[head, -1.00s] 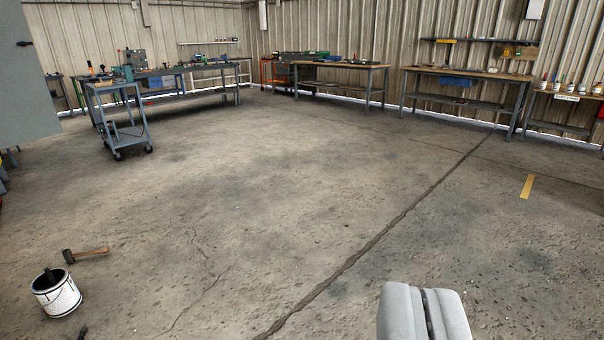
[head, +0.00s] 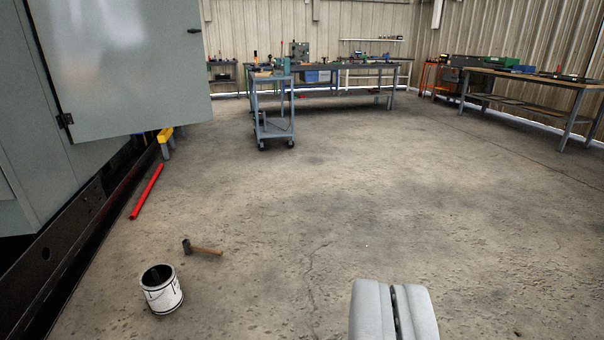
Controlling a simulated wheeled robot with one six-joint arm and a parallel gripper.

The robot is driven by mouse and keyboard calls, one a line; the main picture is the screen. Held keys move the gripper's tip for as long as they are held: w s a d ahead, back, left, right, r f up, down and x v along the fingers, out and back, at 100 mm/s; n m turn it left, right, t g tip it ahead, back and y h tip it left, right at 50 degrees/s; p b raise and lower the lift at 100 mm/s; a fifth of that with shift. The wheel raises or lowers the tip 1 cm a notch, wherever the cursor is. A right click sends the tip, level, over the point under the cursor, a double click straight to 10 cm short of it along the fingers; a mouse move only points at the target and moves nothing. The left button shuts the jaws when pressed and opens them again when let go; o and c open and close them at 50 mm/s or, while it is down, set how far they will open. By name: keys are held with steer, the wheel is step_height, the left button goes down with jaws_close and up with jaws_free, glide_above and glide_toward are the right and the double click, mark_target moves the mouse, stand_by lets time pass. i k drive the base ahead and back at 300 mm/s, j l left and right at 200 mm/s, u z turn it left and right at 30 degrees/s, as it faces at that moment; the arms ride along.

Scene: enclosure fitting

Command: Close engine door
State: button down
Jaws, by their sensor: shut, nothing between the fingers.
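The engine door (head: 130,65) is a grey panel at the upper left of the head view. It stands open, swung out from the grey enclosure (head: 35,120) at the left edge. A dark hinge shows at its lower left corner and a small dark latch (head: 194,31) near its right edge. The top of the door is cut off by the frame. My gripper (head: 394,300) is at the bottom, right of centre, with its two pale fingers shut and empty. It is well apart from the door, over bare floor.
A white bucket (head: 161,289), a hammer (head: 203,249) and a red bar (head: 147,192) lie on the floor at left, near the enclosure's dark base rail (head: 70,240). A blue-grey cart (head: 273,125) and workbenches (head: 530,83) stand farther back. The middle floor is clear.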

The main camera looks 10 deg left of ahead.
mark_target(116, 68)
steer(key=i+j+u, duration=0.1)
steer(key=i+u, duration=0.15)
steer(key=i, duration=0.6)
steer(key=i+l+u, duration=0.1)
steer(key=i+u, duration=0.15)
steer(key=i, duration=2.3)
steer(key=i+j+z, duration=0.1)
steer(key=i, duration=0.4)
steer(key=i+j, duration=0.2)
steer(key=i, duration=0.3)
steer(key=z, duration=0.05)
